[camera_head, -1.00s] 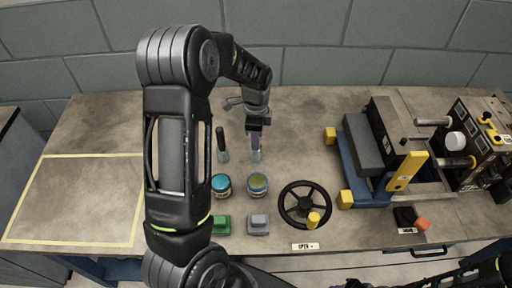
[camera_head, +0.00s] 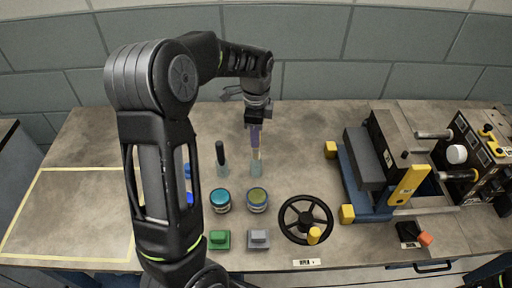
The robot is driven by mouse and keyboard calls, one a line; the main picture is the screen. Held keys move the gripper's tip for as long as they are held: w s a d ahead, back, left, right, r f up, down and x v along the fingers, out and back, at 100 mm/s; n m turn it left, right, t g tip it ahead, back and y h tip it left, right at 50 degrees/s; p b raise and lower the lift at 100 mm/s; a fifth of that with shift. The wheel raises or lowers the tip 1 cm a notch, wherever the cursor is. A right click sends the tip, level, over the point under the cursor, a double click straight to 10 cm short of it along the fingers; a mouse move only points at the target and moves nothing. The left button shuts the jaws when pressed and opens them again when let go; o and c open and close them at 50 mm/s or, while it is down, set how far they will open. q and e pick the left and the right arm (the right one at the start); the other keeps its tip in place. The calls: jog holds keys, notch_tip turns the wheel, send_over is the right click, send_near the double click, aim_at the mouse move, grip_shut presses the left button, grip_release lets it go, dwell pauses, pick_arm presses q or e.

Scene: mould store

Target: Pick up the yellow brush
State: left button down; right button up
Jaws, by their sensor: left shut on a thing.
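My left gripper (camera_head: 256,124) is above the back middle of the bench, shut on a brush (camera_head: 255,137). My right gripper is not in view.
In front stand a teal-topped jar (camera_head: 220,200), a yellow-topped jar (camera_head: 257,199), a green block (camera_head: 219,240) and a grey block (camera_head: 259,239). A black handwheel (camera_head: 291,216) and a blue-based machine (camera_head: 368,200) are to the right. Blue items show partly behind my left arm.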

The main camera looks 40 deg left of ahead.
pick_arm(q)
notch_tip(320, 180, up, 2)
jog(key=shift+r, duration=0.1)
dwell(0.9)
jog(key=w+d+n, duration=0.2)
jog(key=d+n, duration=0.4)
jog(key=d, duration=0.2)
jog(key=w+d+f+n, duration=0.1)
jog(key=w+d+n, duration=0.1)
jog(key=d+n, duration=0.4)
jog(key=d, duration=0.3)
jog(key=shift+f, duration=0.15)
jog(key=shift+d, duration=0.1)
